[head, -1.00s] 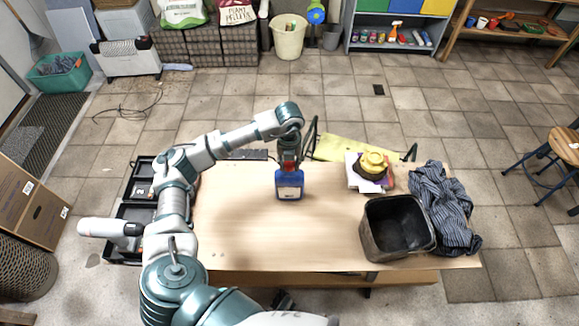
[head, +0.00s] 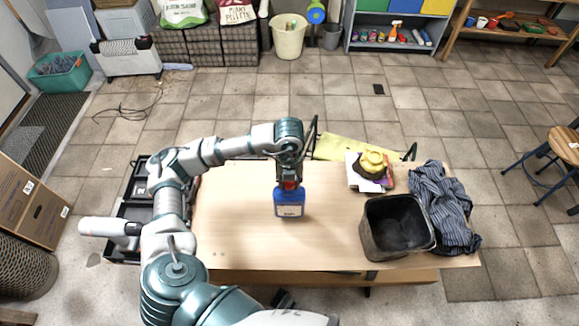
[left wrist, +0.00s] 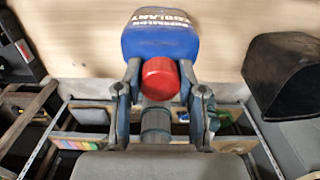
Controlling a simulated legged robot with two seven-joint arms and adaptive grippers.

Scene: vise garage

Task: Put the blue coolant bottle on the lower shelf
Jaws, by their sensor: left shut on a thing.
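The blue coolant bottle (head: 290,202) has a red cap and a pale label, and is upright over the middle of the wooden table. My left gripper (head: 289,182) is shut on it near the cap, from above. In the left wrist view the blue bottle (left wrist: 160,38) and its red cap (left wrist: 160,78) lie between the two fingers of the left gripper (left wrist: 160,90). I cannot tell whether its base touches the table. A lower shelf (head: 330,277) shows as a wooden strip below the table's front edge; most of it is hidden. My right gripper is not in view.
On the table (head: 240,230), a black bin (head: 375,235), a striped cloth (head: 445,210) and a yellow-topped item (head: 373,161) on papers fill the right side. Black cases (head: 130,215) lie at the left. The table's left and front middle are clear.

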